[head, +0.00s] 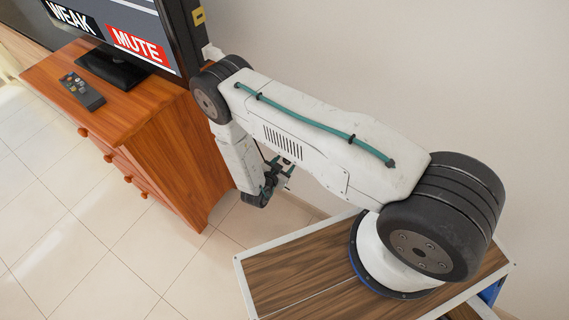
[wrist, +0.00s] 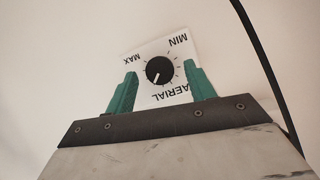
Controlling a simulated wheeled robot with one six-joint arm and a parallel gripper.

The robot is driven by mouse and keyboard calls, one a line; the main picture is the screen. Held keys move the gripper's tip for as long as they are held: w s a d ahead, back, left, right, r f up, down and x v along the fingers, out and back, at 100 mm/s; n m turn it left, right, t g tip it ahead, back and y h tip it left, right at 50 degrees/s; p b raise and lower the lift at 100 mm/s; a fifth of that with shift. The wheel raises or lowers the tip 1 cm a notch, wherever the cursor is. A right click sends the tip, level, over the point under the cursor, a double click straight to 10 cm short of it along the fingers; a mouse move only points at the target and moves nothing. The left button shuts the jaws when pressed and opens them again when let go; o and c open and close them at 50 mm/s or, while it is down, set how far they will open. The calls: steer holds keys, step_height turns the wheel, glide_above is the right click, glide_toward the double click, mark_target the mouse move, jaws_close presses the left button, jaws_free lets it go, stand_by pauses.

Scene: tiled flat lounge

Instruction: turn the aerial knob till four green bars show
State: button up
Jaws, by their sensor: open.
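The aerial knob (wrist: 159,69) is a round black dial with a white pointer line, on a white plate (wrist: 180,97) marked MIN, MAX and AERIAL, lettering inverted in the wrist view. The pointer aims down and slightly left there. My gripper (wrist: 162,74) is open, its two green fingers either side of the knob in the picture; I cannot tell if they touch it. The television (head: 112,14) shows WEAK and a red MUTE label in the head view. No bars show in the visible part of its screen. The knob is not visible in the head view.
The television stands on a wooden cabinet (head: 165,135) with a dark remote (head: 82,91) on top. A plain wall (head: 400,70) lies behind my arm. A black cable (wrist: 262,62) crosses the right of the wrist view. The tiled floor (head: 90,225) at left is clear.

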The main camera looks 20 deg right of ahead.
steer(key=shift+w+d+f, duration=0.2)
steer(key=shift+w+d, duration=0.1)
steer(key=shift+d, duration=0.15)
steer(key=shift+c, duration=0.3)
steer(key=c, duration=0.9)
steer(key=shift+s+f+m+t+y, duration=0.1)
steer(key=shift+m+t+y, duration=0.2)
steer(key=shift+m+t, duration=0.5)
steer(key=shift+s+m+t+y, duration=0.1)
steer(key=shift+m+t+y, duration=0.2)
steer(key=shift+m, duration=0.9)
